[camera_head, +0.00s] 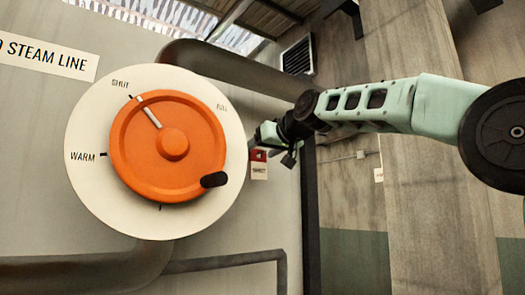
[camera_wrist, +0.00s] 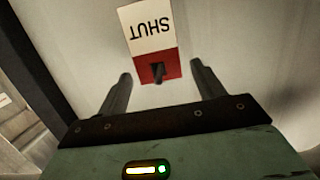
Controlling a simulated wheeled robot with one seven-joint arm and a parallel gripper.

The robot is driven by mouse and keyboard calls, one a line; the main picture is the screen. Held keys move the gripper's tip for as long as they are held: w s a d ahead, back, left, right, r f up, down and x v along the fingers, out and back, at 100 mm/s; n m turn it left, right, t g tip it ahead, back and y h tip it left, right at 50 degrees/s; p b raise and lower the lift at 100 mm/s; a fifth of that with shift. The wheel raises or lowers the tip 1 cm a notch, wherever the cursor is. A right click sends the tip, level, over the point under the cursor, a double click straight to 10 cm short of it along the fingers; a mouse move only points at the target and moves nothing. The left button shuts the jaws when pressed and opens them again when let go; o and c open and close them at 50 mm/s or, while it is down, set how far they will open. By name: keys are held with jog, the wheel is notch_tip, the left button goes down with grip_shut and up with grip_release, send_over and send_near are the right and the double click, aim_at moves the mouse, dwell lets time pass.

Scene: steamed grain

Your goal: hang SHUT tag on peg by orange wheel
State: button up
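The SHUT tag (camera_wrist: 148,32), white with a red end, lies against the grey panel in the wrist view, its lettering upside down there. A dark peg (camera_wrist: 158,72) sticks out through its red end; the tag appears to hang on it. In the head view the tag (camera_head: 259,172) shows red end up, right of the orange wheel (camera_head: 190,125). My gripper (camera_wrist: 161,72) is open, with one finger on each side of the red end and a gap to both. In the head view my gripper (camera_head: 268,148) is beside the tag and its fingertips are hard to make out.
The wheel sits on a round white dial (camera_head: 88,185) and its white stripe points toward SHUT. A black handle knob (camera_head: 214,180) sticks out at its lower right, near the tag. Pipes (camera_head: 230,68) run above and below. A dark post (camera_head: 310,215) stands right of the panel.

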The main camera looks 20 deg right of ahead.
jog(key=shift+s, duration=0.1)
jog(key=shift+s+d+b, duration=0.15)
jog(key=shift+s+b, duration=0.15)
jog(key=shift+b, duration=0.1)
jog(key=b+v, duration=0.7)
jog(key=v, duration=0.9)
jog(key=shift+s, duration=0.25)
jog(key=shift+r, duration=0.1)
jog(key=s+a+f+g+b, duration=0.1)
jog(key=a+f+g+b, duration=0.3)
jog(key=f, duration=0.9)
jog(key=a+f+n+g+p, duration=0.1)
jog(key=a+f, duration=0.5)
jog(key=f, duration=0.7)
jog(key=s+a+f+g+b, duration=0.1)
jog(key=a+f+g+b, duration=0.3)
jog(key=f, duration=0.9)
jog(key=s+d+f+n+g+h, duration=0.1)
jog(key=s+f+g+h, duration=0.1)
jog(key=s+f, duration=1)
jog(key=s+d+f+n+g+h+b, duration=0.1)
jog(key=s+d+f+n+g+h, duration=0.1)
jog(key=s+f, duration=1.1)
notch_tip(320, 180, down, 8)
jog(key=shift+s+f+g, duration=0.15)
jog(key=shift+s+g, duration=0.1)
jog(key=shift+g, duration=0.65)
